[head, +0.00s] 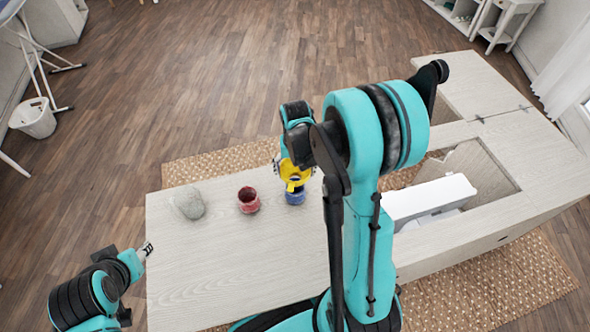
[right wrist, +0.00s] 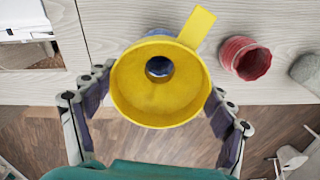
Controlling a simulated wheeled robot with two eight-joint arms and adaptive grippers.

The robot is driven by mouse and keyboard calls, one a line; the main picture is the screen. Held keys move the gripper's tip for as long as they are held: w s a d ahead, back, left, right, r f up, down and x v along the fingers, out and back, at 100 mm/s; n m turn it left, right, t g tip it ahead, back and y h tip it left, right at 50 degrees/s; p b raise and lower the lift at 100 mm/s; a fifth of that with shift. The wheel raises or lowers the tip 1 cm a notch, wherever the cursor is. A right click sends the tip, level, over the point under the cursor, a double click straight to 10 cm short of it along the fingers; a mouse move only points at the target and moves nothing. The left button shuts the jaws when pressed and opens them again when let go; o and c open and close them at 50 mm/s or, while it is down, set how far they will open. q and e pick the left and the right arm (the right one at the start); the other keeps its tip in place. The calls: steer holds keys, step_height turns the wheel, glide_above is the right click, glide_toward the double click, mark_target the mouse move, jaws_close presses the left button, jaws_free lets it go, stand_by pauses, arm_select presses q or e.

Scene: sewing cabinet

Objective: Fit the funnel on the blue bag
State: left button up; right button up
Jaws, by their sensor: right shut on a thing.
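The yellow funnel (head: 293,173) is between the fingers of my right gripper (head: 287,166), which is shut on it. In the right wrist view the funnel (right wrist: 150,102) is seen from its wide side, with its tab pointing up and right. The blue bag (head: 295,197) stands on the table just below the funnel in the head view. Blue shows through the funnel's hole and past its upper rim. I cannot tell whether funnel and bag touch. My left gripper (head: 147,250) is at the table's left edge, away from both; its opening is unclear.
A red bag (head: 248,200) stands left of the blue bag, and a grey rounded object (head: 188,202) is further left. A white sewing machine (head: 430,197) sits in the cabinet opening at right. The pale tabletop (head: 220,265) is clear in front.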

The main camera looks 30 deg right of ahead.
steer(key=shift+f+b, duration=1.9)
steer(key=shift+f, duration=0.6)
steer(key=shift+f+b, duration=0.3)
steer(key=shift+b, duration=0.05)
steer(key=o, duration=0.9)
